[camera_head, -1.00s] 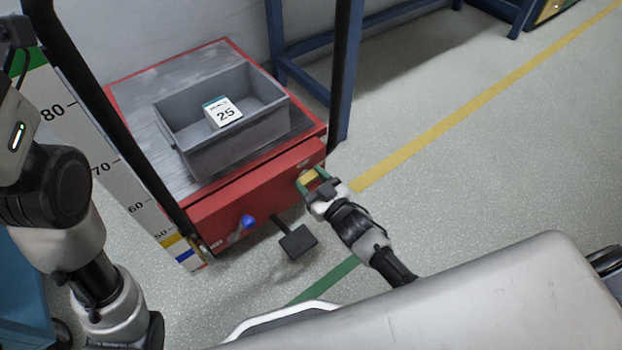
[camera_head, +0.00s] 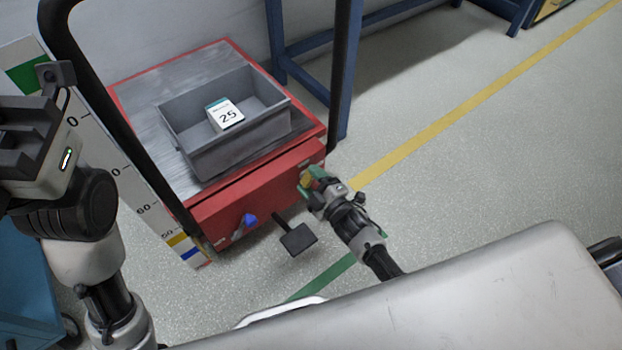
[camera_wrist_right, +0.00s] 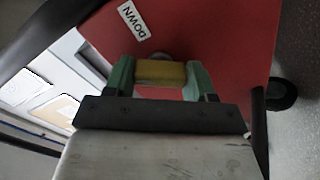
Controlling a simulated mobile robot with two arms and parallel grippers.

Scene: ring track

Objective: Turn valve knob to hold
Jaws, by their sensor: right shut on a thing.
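A yellow valve knob (camera_wrist_right: 161,72) sits on the red front of the cart, below a white "DOWN" label (camera_wrist_right: 133,20) in the right wrist view. My right gripper (camera_wrist_right: 160,76) is shut on the knob, with a green finger on each side of it. In the head view the right gripper (camera_head: 312,185) is at the right end of the red front panel (camera_head: 262,190), and its fingers partly hide the knob. My left arm comes in at the left edge, and its fingertips are not clearly seen.
A grey bin (camera_head: 240,150) with a white "25" box (camera_head: 225,114) stands on the cart. A blue knob (camera_head: 249,220) and a black pedal (camera_head: 298,239) are at its front. A striped height scale (camera_head: 150,205) stands at left. Floor on the right is clear.

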